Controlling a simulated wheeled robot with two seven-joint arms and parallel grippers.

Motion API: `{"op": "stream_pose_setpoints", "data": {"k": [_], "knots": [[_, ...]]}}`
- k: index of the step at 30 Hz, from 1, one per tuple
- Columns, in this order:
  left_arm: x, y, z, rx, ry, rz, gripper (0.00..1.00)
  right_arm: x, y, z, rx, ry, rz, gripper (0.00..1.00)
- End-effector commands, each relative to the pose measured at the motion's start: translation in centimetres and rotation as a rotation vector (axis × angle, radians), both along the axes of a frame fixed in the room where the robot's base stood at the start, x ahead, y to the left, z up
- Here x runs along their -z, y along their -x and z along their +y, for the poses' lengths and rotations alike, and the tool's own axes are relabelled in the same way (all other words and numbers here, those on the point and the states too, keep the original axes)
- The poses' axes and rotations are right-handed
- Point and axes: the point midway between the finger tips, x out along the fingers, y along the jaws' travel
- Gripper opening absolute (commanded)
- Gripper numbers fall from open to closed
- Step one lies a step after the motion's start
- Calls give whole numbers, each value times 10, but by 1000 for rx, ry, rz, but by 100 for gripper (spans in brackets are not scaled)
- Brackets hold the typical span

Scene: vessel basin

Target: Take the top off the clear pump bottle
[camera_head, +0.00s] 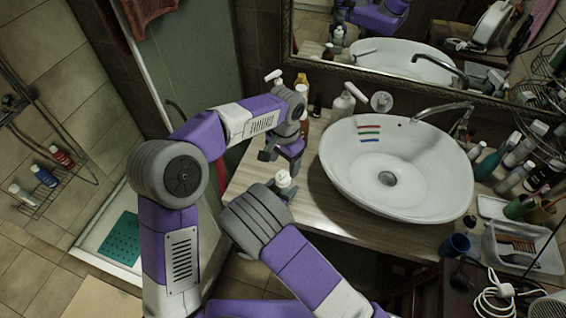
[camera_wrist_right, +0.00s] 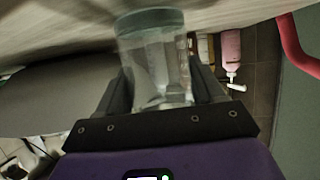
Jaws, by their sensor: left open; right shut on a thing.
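A small bottle with a white top (camera_head: 283,180) stands near the counter's front left edge in the head view. In the right wrist view a clear cylindrical bottle (camera_wrist_right: 152,52) sits between the fingers of my right gripper (camera_wrist_right: 163,88), which is shut on its body. The right gripper (camera_head: 279,190) is mostly hidden behind its own wrist in the head view. My left gripper (camera_head: 282,153) points down just above the white top, open and seemingly empty. Whether its fingers touch the top cannot be told.
A white basin (camera_head: 340,165) fills the counter's middle. A pink bottle (camera_wrist_right: 231,48) shows in the wrist view. Bare counter (camera_head: 315,205) lies right of the grippers.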

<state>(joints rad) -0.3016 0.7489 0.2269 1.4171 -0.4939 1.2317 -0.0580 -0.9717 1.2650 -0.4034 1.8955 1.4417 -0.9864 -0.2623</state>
Motion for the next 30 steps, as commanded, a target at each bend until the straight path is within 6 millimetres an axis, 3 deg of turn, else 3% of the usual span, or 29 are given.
{"op": "stream_pose_setpoints", "data": {"k": [11,30], "knots": [[8,5,-3,808,12,40,72,0,0,0,0,0,0,0],[5,4,-3,2157,55,48,72,0,0,0,0,0,0,0]]}}
